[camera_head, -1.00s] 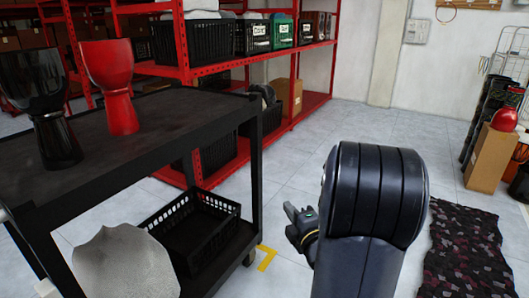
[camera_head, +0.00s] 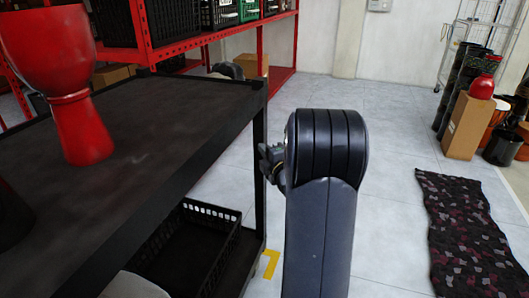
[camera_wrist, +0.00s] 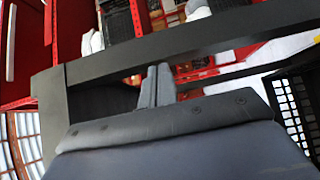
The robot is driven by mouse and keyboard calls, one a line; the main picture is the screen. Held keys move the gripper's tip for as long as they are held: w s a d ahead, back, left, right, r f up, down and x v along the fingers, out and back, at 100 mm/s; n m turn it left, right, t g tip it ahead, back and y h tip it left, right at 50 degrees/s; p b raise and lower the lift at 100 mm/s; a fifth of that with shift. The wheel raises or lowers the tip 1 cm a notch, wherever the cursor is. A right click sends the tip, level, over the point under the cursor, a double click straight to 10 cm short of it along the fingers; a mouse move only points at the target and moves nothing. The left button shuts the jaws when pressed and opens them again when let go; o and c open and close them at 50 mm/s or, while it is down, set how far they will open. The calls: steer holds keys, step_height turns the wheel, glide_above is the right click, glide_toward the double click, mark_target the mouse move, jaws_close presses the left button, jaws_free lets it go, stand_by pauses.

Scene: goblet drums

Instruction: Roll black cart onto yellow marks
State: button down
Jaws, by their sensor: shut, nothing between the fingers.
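The black cart (camera_head: 165,125) fills the left of the head view, with a flat dark top and a lower shelf. A yellow mark (camera_head: 270,263) shows on the floor by its near right foot; other marks are not visible. A red goblet drum (camera_head: 75,110) stands upright on the cart top. My gripper (camera_head: 268,160) is shut and empty beside the cart's right corner post, partly hidden by my arm. In the wrist view the fingertips (camera_wrist: 158,75) lie close to a dark bar of the cart (camera_wrist: 200,42); I cannot tell whether they touch.
A black basket (camera_head: 190,245) sits on the cart's lower shelf. Red shelving (camera_head: 215,35) stands behind the cart. A dark patterned rug (camera_head: 465,230) lies at right, with a cardboard box (camera_head: 468,125) and drums beyond. Tiled floor between cart and rug is clear.

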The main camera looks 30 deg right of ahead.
mark_target(266, 141)
stand_by(0.3)
steer(key=shift+w+d, duration=0.65)
steer(key=shift+d, duration=0.25)
steer(key=shift+w+d, duration=0.65)
steer(key=shift+d, duration=0.2)
